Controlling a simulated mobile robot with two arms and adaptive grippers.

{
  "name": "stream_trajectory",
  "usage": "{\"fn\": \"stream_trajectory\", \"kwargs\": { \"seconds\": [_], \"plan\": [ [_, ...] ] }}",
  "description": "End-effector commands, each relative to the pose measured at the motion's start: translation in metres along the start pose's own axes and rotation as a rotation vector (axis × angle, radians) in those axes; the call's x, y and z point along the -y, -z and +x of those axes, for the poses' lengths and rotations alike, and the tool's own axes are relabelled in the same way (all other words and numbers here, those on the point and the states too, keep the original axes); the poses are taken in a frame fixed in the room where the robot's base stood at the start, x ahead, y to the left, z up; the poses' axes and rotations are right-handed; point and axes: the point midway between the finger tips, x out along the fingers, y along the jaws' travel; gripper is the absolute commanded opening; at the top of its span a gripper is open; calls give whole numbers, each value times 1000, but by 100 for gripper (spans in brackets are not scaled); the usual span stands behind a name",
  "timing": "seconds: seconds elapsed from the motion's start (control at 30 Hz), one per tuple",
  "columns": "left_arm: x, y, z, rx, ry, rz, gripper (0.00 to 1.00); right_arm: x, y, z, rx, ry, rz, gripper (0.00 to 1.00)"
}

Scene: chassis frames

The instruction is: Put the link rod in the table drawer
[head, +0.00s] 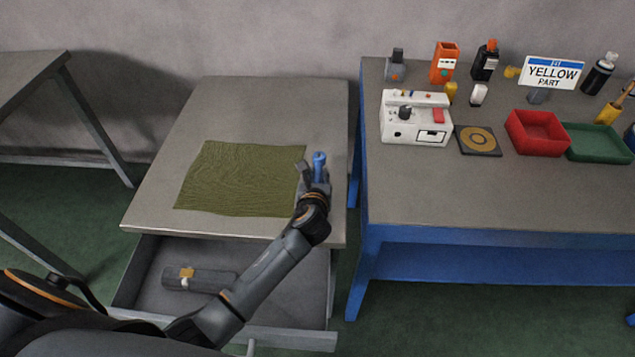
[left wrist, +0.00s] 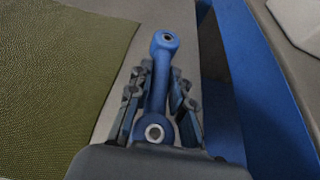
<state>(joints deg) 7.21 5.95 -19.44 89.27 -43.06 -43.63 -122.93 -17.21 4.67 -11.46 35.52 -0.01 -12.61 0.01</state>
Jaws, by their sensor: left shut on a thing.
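The blue link rod (head: 319,160) is held in my left gripper (head: 313,180) above the right side of the grey table (head: 270,105), by the edge of the green mat. In the left wrist view the rod (left wrist: 163,85) lies between the two dark fingers of the left gripper (left wrist: 158,95), with an eye at each end. The fingers are shut on its shaft. The table drawer (head: 150,270) is pulled open below the table's front edge. My left arm covers part of the drawer. My right gripper is not in view.
A green mat (head: 240,180) lies on the table. A dark cylinder with a yellow tag (head: 205,280) lies in the drawer. To the right, a blue-framed bench (head: 450,195) holds a white device (head: 415,120), a red tray (head: 535,132) and a green tray (head: 597,142). A narrow gap separates table and bench.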

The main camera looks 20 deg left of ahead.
Motion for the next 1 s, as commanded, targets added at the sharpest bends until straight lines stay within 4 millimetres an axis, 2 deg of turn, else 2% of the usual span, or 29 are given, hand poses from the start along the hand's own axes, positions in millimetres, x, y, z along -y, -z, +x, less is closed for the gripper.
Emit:
{"fn": "stream_trajectory", "kwargs": {
  "seconds": [0.03, 0.13, 0.53, 0.57, 0.63, 0.67, 1.0],
  "plan": [
    [0, 12, 3, -5, -1, 1, 0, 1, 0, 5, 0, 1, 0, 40],
    [0, 19, 6, -3, 0, 1, 0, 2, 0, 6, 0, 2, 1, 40],
    [0, 22, 8, -2, 1, 2, 0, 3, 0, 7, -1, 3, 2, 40],
    [0, 22, 7, -3, 1, 1, 26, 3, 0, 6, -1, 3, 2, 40],
    [0, 22, 7, -3, 1, 1, 40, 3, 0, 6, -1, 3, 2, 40],
    [0, 22, 7, -3, 1, 1, 43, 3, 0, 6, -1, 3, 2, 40],
    [0, 19, 6, -3, 0, 0, 43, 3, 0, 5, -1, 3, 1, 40]
  ]
}}
